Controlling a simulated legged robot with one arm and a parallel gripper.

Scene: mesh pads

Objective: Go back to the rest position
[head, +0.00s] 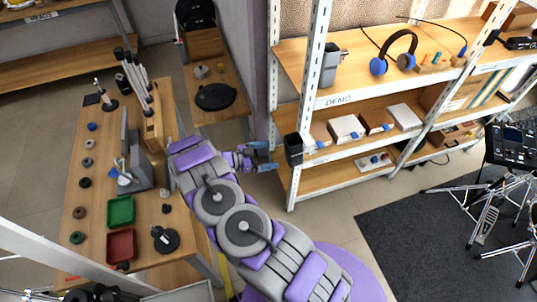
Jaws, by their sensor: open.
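My gripper (266,157) is at the end of my purple and grey arm, near the middle of the head view. It is open, with nothing visible between its fingers. It points right, toward the white-framed shelf unit (304,118), and is just left of a dark box-shaped container (293,148) at the shelf's near left corner. I cannot tell whether the fingertips touch the container. My arm reaches up from the lower right, passing over the right edge of the wooden table (95,170).
The table holds a green tray (121,210), a red tray (121,246), a grey stand (139,165) and several small rings. The shelf holds blue-padded headphones (394,55) and small boxes. A drum kit (497,170) stands on a dark mat (410,235) at right. Floor is clear below the shelf.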

